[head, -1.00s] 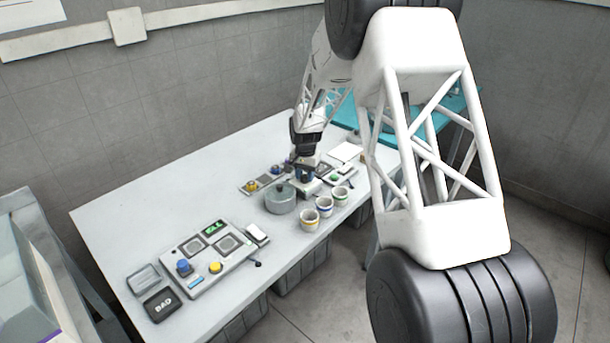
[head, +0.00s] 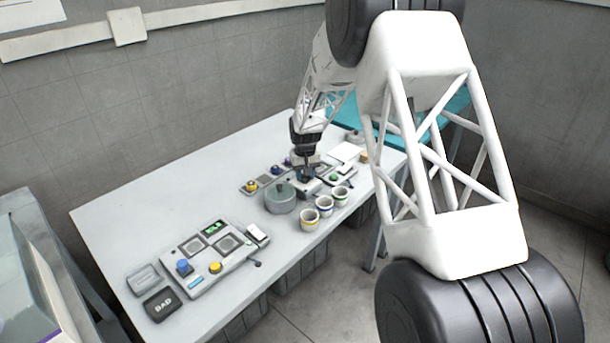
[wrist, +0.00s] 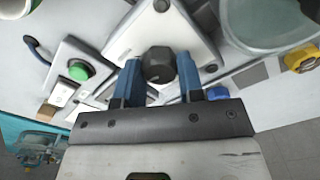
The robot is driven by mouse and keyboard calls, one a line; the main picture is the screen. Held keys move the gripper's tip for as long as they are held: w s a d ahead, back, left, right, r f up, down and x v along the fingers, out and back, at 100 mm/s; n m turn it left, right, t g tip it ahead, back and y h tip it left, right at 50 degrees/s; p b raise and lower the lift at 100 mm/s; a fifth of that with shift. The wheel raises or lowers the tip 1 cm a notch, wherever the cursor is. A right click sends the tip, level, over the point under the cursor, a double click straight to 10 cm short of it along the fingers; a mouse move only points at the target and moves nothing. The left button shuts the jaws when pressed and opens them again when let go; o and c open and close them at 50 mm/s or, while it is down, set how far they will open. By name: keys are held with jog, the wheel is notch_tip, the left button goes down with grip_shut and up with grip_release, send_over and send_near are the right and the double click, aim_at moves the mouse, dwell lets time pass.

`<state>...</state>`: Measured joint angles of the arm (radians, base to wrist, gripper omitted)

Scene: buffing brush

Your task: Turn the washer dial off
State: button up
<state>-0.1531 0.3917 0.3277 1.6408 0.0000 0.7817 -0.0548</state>
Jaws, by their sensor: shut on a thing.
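The washer dial is a dark faceted knob (wrist: 158,65) on a white panel (wrist: 190,40) in the wrist view. My gripper (wrist: 157,82) has its two blue fingers on either side of the knob and is shut on it. In the head view my gripper (head: 305,176) is at the far part of the table, just behind the grey pot. It hides the dial there. The dial's markings cannot be read.
A grey lidded pot (head: 280,199) stands close to my gripper. Three cups (head: 324,206) stand near the table's front edge. A panel with a green button (wrist: 78,72) is beside the dial. A control board (head: 210,258) lies at the near left. The table's left middle is clear.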

jog(key=shift+r+n, duration=0.1)
jog(key=shift+n, duration=0.5)
jog(key=o, duration=0.9)
jog(key=shift+r, duration=3.85)
